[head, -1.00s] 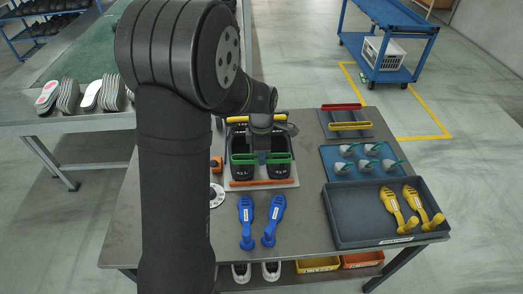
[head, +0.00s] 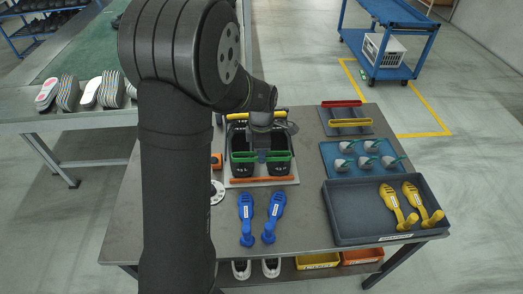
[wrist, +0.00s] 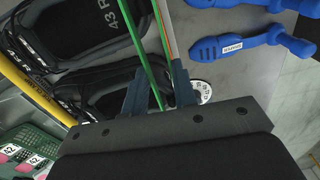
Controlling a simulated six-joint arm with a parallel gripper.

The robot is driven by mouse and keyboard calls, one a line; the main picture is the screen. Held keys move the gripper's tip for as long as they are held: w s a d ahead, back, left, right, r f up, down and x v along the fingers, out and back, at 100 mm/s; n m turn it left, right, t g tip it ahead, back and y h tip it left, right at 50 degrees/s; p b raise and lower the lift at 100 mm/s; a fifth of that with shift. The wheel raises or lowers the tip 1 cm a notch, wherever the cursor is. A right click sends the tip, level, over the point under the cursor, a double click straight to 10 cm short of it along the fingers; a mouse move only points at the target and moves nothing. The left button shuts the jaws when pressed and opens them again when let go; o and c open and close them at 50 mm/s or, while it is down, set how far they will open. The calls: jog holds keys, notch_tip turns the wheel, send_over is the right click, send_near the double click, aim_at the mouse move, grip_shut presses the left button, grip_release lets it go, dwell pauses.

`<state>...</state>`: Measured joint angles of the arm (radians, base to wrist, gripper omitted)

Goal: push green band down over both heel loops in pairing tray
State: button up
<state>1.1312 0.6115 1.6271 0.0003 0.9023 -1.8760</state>
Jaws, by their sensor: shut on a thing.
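The green band (head: 278,155) lies level across the front of the pairing tray (head: 291,180), at the heel ends of two black shoes (head: 242,168). My gripper (head: 262,157) is over the front middle of the tray, shut on the green band. In the wrist view the green band (wrist: 143,45) runs between the two blue-grey fingers (wrist: 155,88), beside the black shoes (wrist: 70,30). The heel loops are too small to make out, and whether the band is around them cannot be told.
An orange bar (head: 262,180) lies along the tray's front and a yellow bar (head: 279,115) at its back. Two blue shoe trees (head: 246,212) lie in front. A dark bin (head: 350,228) with yellow shoe trees and a blue mat (head: 333,160) are at right.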

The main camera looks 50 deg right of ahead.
jog(key=o, duration=1)
jog(key=shift+o, duration=0.2)
jog(key=shift+r, duration=0.1)
notch_tip(320, 180, up, 9)
dwell(0.6)
notch_tip(320, 180, down, 7)
jog(key=shift+r, duration=0.15)
dwell(0.5)
